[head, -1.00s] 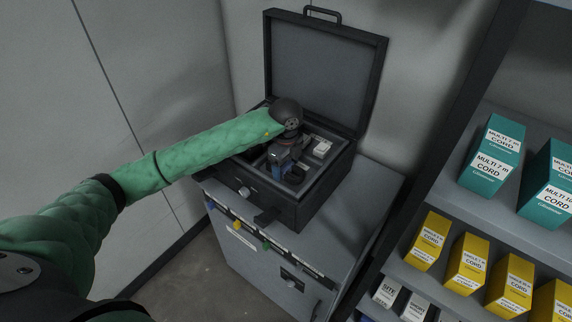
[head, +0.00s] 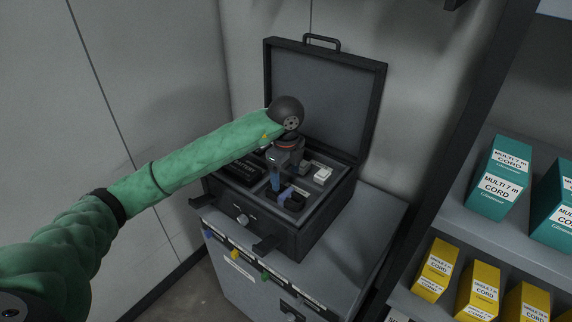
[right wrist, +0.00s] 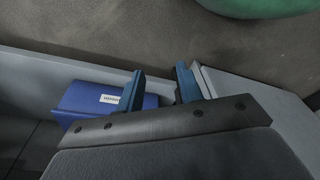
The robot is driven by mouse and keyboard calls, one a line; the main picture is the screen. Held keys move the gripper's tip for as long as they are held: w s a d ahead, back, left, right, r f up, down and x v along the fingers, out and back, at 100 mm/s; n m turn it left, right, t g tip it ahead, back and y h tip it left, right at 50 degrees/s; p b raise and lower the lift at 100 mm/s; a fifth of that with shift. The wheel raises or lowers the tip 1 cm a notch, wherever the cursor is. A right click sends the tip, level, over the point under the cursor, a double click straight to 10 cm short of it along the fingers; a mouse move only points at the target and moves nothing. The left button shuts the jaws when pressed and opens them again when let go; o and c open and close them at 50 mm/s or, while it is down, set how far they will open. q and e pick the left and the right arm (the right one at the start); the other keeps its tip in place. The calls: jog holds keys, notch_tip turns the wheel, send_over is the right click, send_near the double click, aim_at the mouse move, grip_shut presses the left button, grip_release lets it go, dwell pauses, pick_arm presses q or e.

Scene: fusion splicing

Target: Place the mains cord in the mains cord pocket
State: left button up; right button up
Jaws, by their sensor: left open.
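The open black case (head: 300,231) stands on the grey cabinet. A dark coiled bundle with a pale purple band (head: 291,195), which looks like the mains cord, lies in a front compartment of the case; its pocket's label cannot be read. My left gripper (head: 279,181) is open, its blue fingertips pointing down just above and beside the bundle. I cannot tell whether they touch it. My right gripper (right wrist: 161,90) shows in the right wrist view with its blue fingers apart and nothing between them.
A black labelled block (head: 243,170) and a white item (head: 322,174) sit in other compartments. The raised lid (head: 325,95) stands behind my left arm. Shelves with teal boxes (head: 500,176) and yellow boxes (head: 433,268) are at right. A blue labelled box (right wrist: 100,99) lies behind my right fingers.

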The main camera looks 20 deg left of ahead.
aim_at(286, 193)
pick_arm(q)
jog(key=shift+r+b, duration=0.75)
jog(key=shift+r, duration=1.75)
pick_arm(e)
jog(key=shift+w+a+r, duration=0.2)
jog(key=shift+a+r, duration=0.05)
jog(key=shift+r, duration=0.45)
jog(key=shift+w+a+r, duration=0.2)
jog(key=shift+w+r, duration=0.05)
jog(key=shift+r, duration=0.5)
jog(key=shift+w+a+r, duration=0.2)
jog(key=shift+a+r, duration=0.05)
jog(key=shift+r, duration=0.45)
